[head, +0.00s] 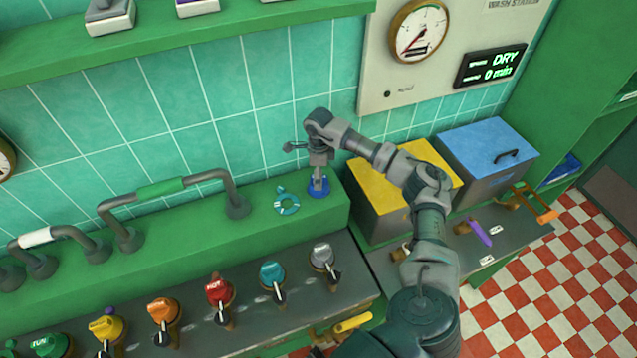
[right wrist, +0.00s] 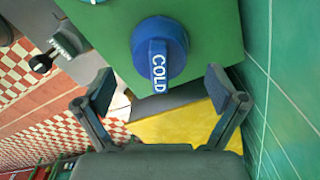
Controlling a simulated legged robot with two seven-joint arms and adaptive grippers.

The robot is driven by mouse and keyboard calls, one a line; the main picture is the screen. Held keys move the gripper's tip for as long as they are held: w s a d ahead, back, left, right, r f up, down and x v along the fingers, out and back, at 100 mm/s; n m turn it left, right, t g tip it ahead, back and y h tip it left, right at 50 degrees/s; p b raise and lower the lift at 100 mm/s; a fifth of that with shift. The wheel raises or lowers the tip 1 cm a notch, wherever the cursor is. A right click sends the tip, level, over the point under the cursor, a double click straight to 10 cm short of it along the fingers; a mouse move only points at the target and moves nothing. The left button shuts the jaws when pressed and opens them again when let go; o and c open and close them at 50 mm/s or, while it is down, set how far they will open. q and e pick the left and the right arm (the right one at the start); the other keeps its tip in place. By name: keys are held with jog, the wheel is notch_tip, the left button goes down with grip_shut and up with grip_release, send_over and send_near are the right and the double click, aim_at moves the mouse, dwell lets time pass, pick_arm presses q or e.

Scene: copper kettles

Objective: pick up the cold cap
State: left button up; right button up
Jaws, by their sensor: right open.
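The cold cap (head: 318,187) is a round blue cap with a raised grip bar. It sits on the right end of the green ledge. In the right wrist view the cap (right wrist: 172,38) is at upper middle, with white COLD lettering along its bar. My right gripper (head: 318,174) is above the cap in the head view, pointing down and partly covering it. In the right wrist view my right gripper (right wrist: 163,90) has its fingers spread wide, with nothing between the tips; the cap lies beyond them. My left gripper is not in view.
Bent grey pipes (head: 170,188) stand farther left. Coloured knobs, including a red HOT one (head: 218,290), line the lower panel. Yellow-lidded (head: 375,190) and blue-lidded (head: 487,145) boxes stand right. The tiled wall is close behind.

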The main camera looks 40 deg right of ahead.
jog(key=shift+d+f, duration=0.2)
jog(key=shift+f, duration=1)
jog(key=shift+a+r, duration=0.1)
jog(key=shift+a, duration=0.1)
jog(key=c, duration=1.2)
jog(key=shift+o, duration=0.2)
jog(key=shift+r, duration=0.1)
jog(key=shift+d+r, duration=0.15)
jog(key=shift+r, duration=0.35)
notch_tip(320, 180, up, 2)
jog(key=shift+w+r+b, duration=0.1)
jog(key=shift+r+b, duration=0.1)
jog(key=shift+b, duration=0.3)
jog(key=s+a+r+b, duration=0.1)
jog(key=s+a+b, duration=0.1)
jog(key=s+a, duration=0.8)
jog(key=shift+s+a+r+b, duration=0.25)
jog(key=shift+s+b, duration=0.15)
jog(key=shift+s, duration=0.8)
